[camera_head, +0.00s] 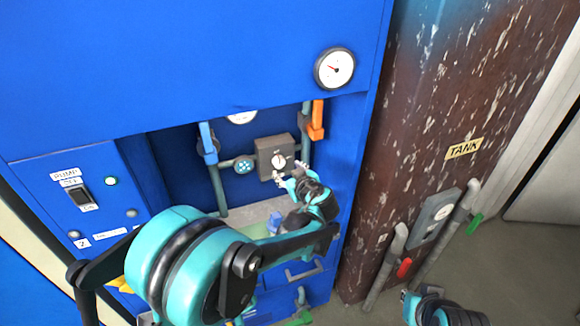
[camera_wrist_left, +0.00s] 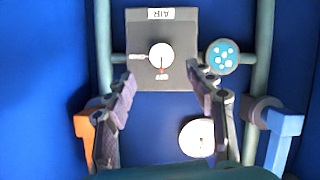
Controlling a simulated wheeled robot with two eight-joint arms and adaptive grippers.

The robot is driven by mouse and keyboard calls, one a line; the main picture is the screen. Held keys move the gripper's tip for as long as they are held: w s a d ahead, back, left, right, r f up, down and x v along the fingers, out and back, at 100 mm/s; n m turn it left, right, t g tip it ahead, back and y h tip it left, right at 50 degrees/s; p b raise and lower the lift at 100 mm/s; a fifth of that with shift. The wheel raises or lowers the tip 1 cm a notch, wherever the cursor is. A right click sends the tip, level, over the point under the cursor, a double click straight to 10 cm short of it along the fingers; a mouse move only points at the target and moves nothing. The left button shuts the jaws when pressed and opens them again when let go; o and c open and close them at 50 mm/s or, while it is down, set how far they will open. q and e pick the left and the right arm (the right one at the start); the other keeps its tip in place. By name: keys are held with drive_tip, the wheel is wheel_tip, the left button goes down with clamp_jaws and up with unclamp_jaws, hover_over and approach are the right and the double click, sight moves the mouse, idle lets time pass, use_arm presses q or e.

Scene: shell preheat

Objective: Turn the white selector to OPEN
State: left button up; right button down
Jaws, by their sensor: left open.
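The white selector is a round white knob (camera_wrist_left: 161,56) on a dark grey box (camera_wrist_left: 180,18) marked AIR. It also shows in the head view (camera_head: 280,161), small and partly close behind the fingers. The wrist view is upside down; a red mark on the knob points down in it, to a small label too blurred to read. Another small label (camera_wrist_left: 136,57) sits left of the knob. My left gripper (camera_head: 288,170) is open in front of the box. In the wrist view its fingers (camera_wrist_left: 164,78) lie either side of the knob, with visible gaps and no clear contact.
A blue valve handle (camera_head: 207,138) and an orange one (camera_head: 316,119) flank the box on pipes. A round blue-and-white indicator (camera_head: 243,166) sits beside it. The recess walls of the blue cabinet (camera_head: 200,60) surround them. A rusty tank column (camera_head: 400,150) stands right.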

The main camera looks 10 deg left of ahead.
sight(280, 164)
use_arm(q)
drive_tip(key=b+x, duration=0.2)
drive_tip(key=x, duration=0.4)
drive_tip(key=shift+w+a+f, duration=0.1)
drive_tip(key=shift+a+f, duration=0.05)
drive_tip(key=shift+a, duration=0.05)
drive_tip(key=shift+w+a, duration=0.25)
drive_tip(key=shift+w, duration=0.15)
drive_tip(key=c, duration=1.2)
